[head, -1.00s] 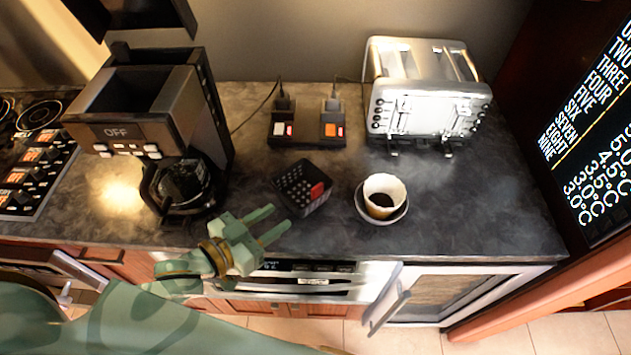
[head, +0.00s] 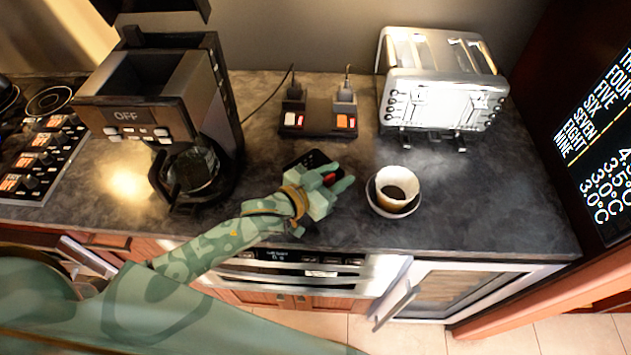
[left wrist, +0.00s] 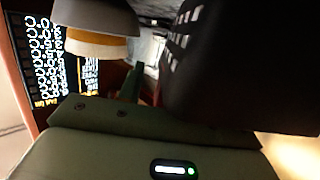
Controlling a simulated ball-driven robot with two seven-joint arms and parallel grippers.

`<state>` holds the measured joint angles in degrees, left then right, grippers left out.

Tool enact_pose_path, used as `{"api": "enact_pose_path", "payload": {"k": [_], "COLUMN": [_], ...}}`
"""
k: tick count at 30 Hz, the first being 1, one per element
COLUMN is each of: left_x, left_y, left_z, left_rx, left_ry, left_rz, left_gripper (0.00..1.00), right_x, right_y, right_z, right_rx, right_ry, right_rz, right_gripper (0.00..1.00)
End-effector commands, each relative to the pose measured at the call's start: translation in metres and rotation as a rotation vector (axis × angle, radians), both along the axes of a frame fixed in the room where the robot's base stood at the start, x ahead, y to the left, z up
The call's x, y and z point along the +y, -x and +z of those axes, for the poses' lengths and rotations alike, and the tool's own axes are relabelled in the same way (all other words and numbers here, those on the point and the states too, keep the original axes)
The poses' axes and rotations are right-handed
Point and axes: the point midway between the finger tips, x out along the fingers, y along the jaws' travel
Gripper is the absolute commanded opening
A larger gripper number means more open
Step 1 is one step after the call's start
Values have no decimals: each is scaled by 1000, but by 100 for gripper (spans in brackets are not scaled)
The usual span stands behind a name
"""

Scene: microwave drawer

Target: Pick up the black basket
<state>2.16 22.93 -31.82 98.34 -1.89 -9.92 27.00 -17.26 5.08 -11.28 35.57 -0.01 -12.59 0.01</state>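The black basket (head: 311,158) stands on the dark counter, partly hidden behind my left gripper. A red item (head: 329,178) shows between the fingers. In the left wrist view the basket (left wrist: 215,60) is large, dark and close on the right, with square holes in its wall. My left gripper (head: 341,176) is at the basket's near side, its two fingertips apart and pointing right. One green finger (left wrist: 132,82) shows in the left wrist view beside the basket; the other is hidden there. Contact with the basket cannot be told. My right gripper is not in view.
A cup (head: 397,187) in a bowl stands just right of my left gripper. A coffee maker (head: 160,115) is on the left, a silver toaster (head: 440,85) at the back right. A black charger (head: 318,118) with plugs lies behind the basket. The right counter is clear.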

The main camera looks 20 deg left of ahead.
Motion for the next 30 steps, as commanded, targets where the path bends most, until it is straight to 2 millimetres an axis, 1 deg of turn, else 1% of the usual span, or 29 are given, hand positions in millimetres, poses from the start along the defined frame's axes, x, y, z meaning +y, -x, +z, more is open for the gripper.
{"api": "enact_pose_path", "payload": {"k": [4,5,6,8,9,18,22,25,27,29,30], "left_x": [0,0,0,0,1,1,1,1,0,0,0], "left_y": [0,0,0,0,1,1,0,0,0,10,18], "left_z": [0,0,0,0,0,1,7,20,34,45,55], "left_rx": [1,1,1,1,1,0,-1,-3,-3,-1,-1], "left_ry": [0,0,0,0,0,-1,-2,-1,1,2,1], "left_rz": [0,0,0,0,0,0,1,0,0,-1,-1], "left_gripper": [35,29,18,1,0,0,0,0,0,0,0], "right_x": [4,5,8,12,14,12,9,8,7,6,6], "right_y": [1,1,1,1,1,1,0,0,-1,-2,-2], "right_z": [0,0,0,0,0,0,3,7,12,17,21], "right_rx": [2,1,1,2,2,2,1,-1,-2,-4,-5], "right_ry": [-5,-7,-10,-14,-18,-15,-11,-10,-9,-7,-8], "right_rz": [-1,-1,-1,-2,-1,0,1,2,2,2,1], "right_gripper": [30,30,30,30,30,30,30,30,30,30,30]}}
